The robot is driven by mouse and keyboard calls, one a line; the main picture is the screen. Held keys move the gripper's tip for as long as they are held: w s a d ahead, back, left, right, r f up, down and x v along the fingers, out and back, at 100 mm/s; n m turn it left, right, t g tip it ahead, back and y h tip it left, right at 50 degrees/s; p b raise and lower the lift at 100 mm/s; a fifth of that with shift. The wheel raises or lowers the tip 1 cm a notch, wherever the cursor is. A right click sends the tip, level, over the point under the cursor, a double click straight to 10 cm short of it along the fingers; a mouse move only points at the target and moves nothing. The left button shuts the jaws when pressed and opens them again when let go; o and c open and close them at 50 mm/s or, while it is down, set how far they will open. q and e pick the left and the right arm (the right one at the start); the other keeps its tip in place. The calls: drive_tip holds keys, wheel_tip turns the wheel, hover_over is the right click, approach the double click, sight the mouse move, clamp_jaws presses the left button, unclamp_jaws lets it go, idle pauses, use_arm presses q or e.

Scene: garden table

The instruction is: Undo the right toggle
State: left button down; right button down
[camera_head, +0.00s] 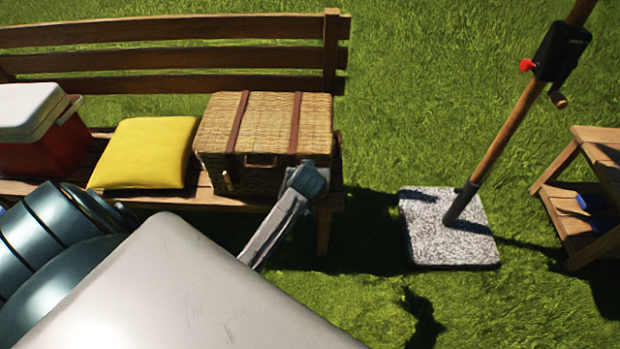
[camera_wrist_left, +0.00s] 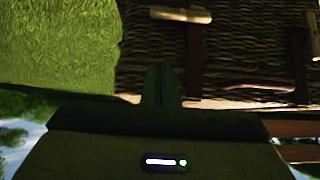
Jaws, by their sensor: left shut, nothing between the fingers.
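The wicker basket (camera_head: 265,120) stands shut on the bench, with two brown straps down its lid. The left toggle (camera_head: 227,180) is a pale upright peg at its front; the right one is hidden behind my gripper in the head view. In the left wrist view, which looks upside down, the right toggle (camera_wrist_left: 180,14) lies crosswise over the right strap (camera_wrist_left: 195,65), and the left toggle (camera_wrist_left: 315,40) stands upright at the edge. My left gripper (camera_head: 308,180) is shut and empty at the basket's front right; its fingers (camera_wrist_left: 161,85) appear beside the right strap. Contact cannot be told.
A yellow cushion (camera_head: 147,152) and a red cooler (camera_head: 40,140) with a white lid sit left of the basket on the wooden bench (camera_head: 170,85). A parasol base (camera_head: 450,240) and a wooden step (camera_head: 580,180) stand right. Grass lies open between.

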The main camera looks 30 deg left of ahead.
use_arm(q)
drive_tip(key=w+a+f, duration=0.2)
drive_tip(key=w+f, duration=0.1)
drive_tip(key=f, duration=0.5)
drive_tip(key=shift+w, duration=0.25)
use_arm(e)
drive_tip(key=shift+r, duration=0.15)
use_arm(q)
drive_tip(key=shift+a+f, duration=0.1)
drive_tip(key=shift+f, duration=0.05)
use_arm(e)
drive_tip(key=shift+w, duration=0.1)
